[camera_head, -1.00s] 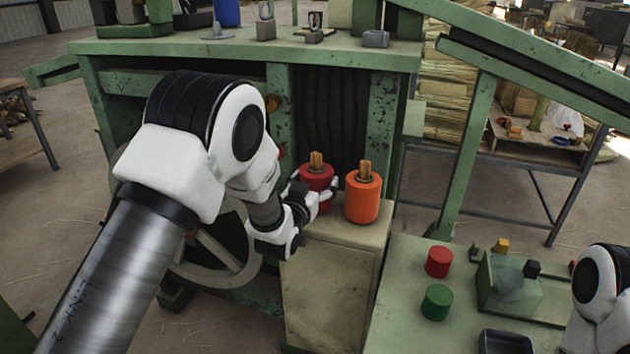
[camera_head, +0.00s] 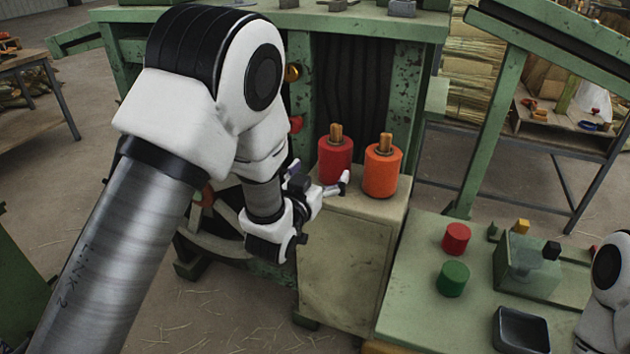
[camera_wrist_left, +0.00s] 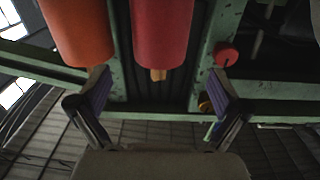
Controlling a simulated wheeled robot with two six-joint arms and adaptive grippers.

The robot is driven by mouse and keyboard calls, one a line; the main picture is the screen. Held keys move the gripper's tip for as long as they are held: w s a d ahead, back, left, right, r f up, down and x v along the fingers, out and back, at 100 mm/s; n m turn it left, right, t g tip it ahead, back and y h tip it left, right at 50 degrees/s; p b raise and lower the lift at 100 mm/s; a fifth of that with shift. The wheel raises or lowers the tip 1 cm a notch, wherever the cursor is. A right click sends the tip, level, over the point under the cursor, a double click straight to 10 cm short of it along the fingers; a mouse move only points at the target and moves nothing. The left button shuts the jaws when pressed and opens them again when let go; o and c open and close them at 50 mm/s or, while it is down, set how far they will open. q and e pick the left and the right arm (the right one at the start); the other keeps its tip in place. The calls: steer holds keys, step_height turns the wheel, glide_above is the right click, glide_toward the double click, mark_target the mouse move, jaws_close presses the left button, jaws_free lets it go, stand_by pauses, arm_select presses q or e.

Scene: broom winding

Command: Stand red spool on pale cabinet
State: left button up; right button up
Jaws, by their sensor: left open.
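The red spool (camera_head: 335,158) stands upright on the pale cabinet (camera_head: 345,262), near the left side of its top. In the left wrist view, which is upside down, the red spool (camera_wrist_left: 162,30) shows ahead of the gap between the fingers. My left gripper (camera_head: 320,181) is open and empty, just left of and in front of the spool; its fingers (camera_wrist_left: 160,85) look clear of the spool. The spool's base is partly hidden in the head view. My right gripper is out of view; only part of that arm shows at the right edge.
An orange spool (camera_head: 382,169) stands close to the right of the red one, leaving little room between. A green bench at right holds a red cylinder (camera_head: 456,238), a green cylinder (camera_head: 453,278) and a dark tray (camera_head: 520,330). The green machine frame (camera_head: 413,100) rises behind the cabinet.

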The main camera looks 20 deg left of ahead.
arm_select(q)
steer(key=s+a+f+g+y, duration=0.15)
steer(key=s+f+g, duration=0.5)
steer(key=f, duration=0.65)
steer(key=s+a+f+g, duration=0.2)
steer(key=s+f+g, duration=0.1)
steer(key=s+f, duration=0.8)
steer(key=s+f+g, duration=0.4)
steer(key=s+f, duration=0.2)
steer(key=s, duration=0.4)
steer(key=s+f+n+g, duration=0.1)
steer(key=s+f+g, duration=0.3)
steer(key=s, duration=0.6)
step_height(320, 180, down, 3)
steer(key=shift+s+a+r+g+h, duration=0.15)
steer(key=shift+s+a+g+h, duration=0.2)
steer(key=shift+s+a, duration=0.05)
